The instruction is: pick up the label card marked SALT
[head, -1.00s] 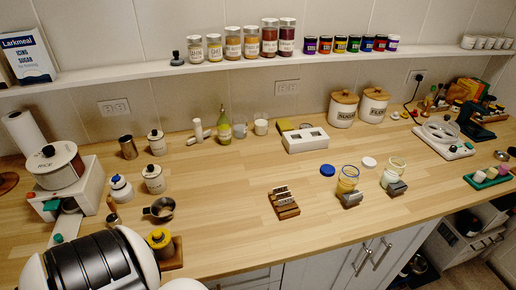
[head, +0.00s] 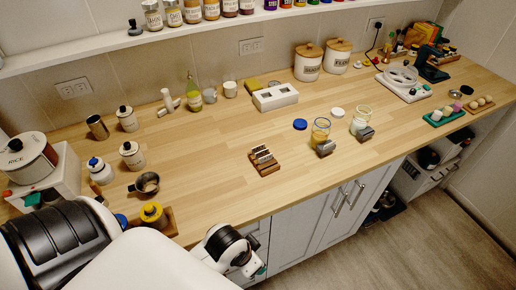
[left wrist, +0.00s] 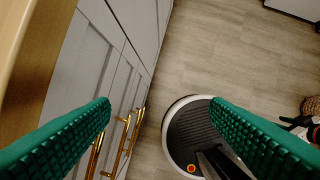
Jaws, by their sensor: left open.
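Several small pale label cards (head: 262,153) stand in a wooden holder (head: 266,171) on the counter near its front edge, in the middle of the head view. Their lettering is too small to read, so I cannot tell which is SALT. My left arm reaches in from the bottom left of the head view. Only a green part of my left gripper (head: 261,270) shows there, below and in front of the counter edge. In the left wrist view, my left gripper (left wrist: 160,107) has its green fingers wide apart and empty. No card shows in that view. My right gripper is not in view.
The counter (head: 215,185) is clear around the holder. Cabinet doors with brass handles (left wrist: 120,130) lie close beside my left gripper.

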